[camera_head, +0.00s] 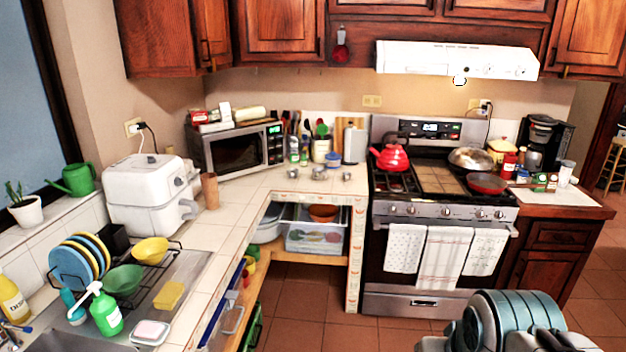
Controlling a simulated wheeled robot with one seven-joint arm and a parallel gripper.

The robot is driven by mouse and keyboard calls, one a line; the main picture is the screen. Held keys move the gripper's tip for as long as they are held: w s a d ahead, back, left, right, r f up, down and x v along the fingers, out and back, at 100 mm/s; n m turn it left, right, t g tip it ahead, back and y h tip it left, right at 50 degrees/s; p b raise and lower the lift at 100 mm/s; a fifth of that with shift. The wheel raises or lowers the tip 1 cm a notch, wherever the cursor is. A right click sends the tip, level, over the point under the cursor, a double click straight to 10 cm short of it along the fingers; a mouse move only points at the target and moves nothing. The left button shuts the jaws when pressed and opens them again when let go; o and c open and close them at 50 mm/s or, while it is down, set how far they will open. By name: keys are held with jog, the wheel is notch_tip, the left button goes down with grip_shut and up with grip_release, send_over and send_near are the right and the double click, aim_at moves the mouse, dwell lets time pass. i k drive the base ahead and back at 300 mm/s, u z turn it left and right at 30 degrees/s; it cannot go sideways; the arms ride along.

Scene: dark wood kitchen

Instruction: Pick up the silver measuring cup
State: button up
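Several small silver metal items sit on the tiled counter in front of the utensils, right of the microwave. One is a small silver cup (319,173) in the middle. Another small silver item (293,173) is to its left, and a third (346,176) is to its right near the stove. They are too small here to tell which is the measuring cup. Part of my arm shows at the bottom right, far from the counter. My gripper's fingers cannot be made out.
The stove (440,211) with a red kettle (391,158) and pans stands right of the counter. A microwave (238,147) and white air fryer (150,197) stand left. An open shelf below holds a clear bin (315,240). Tiled floor (320,333) is free before the stove.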

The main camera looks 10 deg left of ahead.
aim_at(292, 173)
jog(key=u, duration=0.85)
jog(key=i, duration=2.55)
jog(key=z, duration=0.8)
jog(key=i, duration=0.5)
jog(key=z, duration=0.1)
